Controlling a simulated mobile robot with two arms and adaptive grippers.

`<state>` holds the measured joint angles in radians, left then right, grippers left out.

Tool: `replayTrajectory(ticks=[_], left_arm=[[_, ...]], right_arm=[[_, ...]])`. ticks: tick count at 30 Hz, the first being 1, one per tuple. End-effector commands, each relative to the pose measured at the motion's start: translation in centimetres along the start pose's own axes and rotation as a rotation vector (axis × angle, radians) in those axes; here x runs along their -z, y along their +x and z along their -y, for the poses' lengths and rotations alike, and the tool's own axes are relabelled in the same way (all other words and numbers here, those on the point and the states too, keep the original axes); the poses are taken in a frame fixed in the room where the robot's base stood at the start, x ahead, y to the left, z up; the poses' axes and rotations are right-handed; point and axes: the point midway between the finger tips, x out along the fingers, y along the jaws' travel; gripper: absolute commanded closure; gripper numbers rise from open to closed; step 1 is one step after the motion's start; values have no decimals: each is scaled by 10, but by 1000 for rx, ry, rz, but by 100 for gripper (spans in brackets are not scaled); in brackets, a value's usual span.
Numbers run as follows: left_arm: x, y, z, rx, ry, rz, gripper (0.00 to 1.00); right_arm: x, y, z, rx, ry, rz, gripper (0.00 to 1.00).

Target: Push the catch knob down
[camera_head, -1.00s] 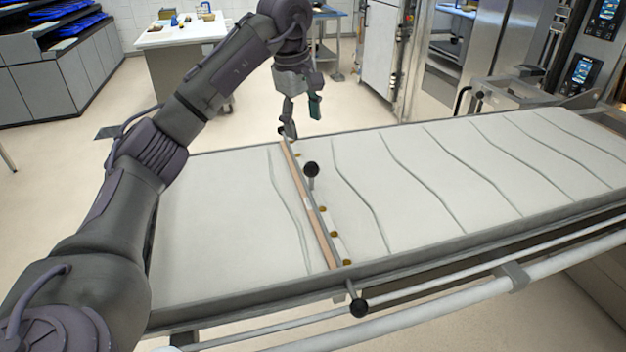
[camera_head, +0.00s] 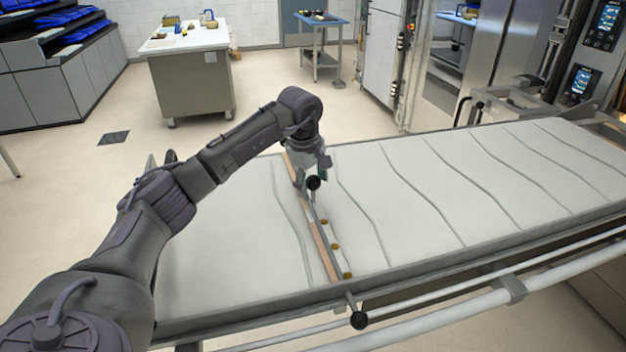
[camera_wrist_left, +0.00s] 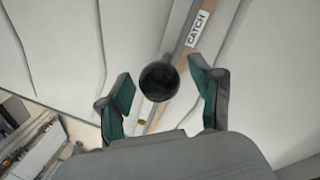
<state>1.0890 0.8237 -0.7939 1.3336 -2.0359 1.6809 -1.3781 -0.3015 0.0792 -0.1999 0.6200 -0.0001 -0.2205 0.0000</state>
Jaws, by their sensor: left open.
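The catch knob, a black ball (camera_head: 313,183), stands above the wooden crossbar (camera_head: 322,240) on the loader's pale belt. In the left wrist view the black ball (camera_wrist_left: 158,81) sits between the two green-padded fingers of my left gripper (camera_wrist_left: 163,78). The fingers are apart, with a gap visible on each side of the ball. A white label reading CATCH (camera_wrist_left: 198,28) is on the bar beyond it. In the head view my left gripper (camera_head: 312,175) is over the bar at the knob, its fingers partly hidden. My right gripper is not in view.
A second black knob (camera_head: 358,320) is on a lever at the loader's front edge. The belt (camera_head: 440,190) is clear to the right. A white-topped table (camera_head: 188,40) and a blue table (camera_head: 320,20) stand behind. Ovens are at the right.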

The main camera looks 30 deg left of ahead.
Motion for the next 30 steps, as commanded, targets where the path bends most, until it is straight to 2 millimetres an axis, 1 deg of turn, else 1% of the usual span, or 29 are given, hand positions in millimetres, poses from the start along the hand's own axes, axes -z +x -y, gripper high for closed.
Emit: replayTrajectory(ticks=[8, 11, 15, 20, 26, 30], left_arm=[[0, 2, 0, -1, 0, 0, 35], [0, 2, 0, -1, 0, 0, 50], [0, 2, 0, -1, 0, 0, 73], [0, 1, 0, 0, 1, 1, 100], [0, 2, 0, 0, 1, 0, 100], [0, 18, 3, 0, 1, 1, 100]], right_arm=[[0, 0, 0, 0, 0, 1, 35], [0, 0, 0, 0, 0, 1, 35], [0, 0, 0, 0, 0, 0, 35], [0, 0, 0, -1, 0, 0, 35], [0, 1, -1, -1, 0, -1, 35], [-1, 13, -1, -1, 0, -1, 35]])
